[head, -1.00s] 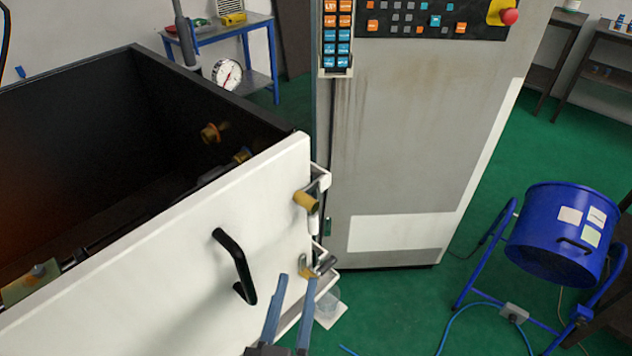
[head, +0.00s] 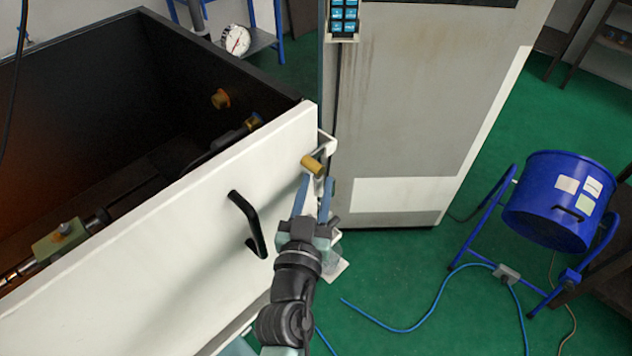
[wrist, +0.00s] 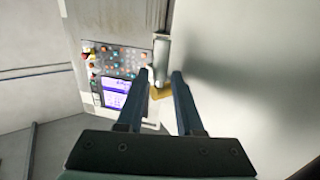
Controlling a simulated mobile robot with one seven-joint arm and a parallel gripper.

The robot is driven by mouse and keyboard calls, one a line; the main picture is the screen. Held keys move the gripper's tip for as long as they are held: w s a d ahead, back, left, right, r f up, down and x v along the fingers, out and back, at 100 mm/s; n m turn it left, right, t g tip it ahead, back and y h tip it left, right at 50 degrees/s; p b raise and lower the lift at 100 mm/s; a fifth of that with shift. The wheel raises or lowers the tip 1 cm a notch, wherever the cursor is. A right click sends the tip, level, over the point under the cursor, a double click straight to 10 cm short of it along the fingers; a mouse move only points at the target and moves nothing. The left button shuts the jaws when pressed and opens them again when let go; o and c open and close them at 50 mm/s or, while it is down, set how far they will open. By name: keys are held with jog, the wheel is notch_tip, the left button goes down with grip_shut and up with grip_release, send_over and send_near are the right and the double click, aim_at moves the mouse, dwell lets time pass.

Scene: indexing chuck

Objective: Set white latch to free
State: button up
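The white door panel (head: 170,235) has latch hardware at its right end. The upper piece has a pale bracket (head: 327,143) and a gold cylindrical knob (head: 312,165). My gripper (head: 314,181) is just below this knob, its two blue-grey fingers apart and pointing up. In the wrist view, my open gripper (wrist: 158,76) has a pale upright bar (wrist: 161,52) and a gold piece (wrist: 160,92) between its fingers. I cannot tell whether the fingers touch them. The lower latch with a dark knob is mostly hidden behind my gripper.
A black handle (head: 247,222) stands out from the door left of my gripper. The open dark enclosure (head: 90,110) lies behind the door. A grey cabinet (head: 420,110) stands behind right. A blue drum fan (head: 550,205) and a hose are on the green floor at right.

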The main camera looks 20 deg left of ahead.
jog(key=shift+w, duration=0.15)
grip_shut()
dwell(1.4)
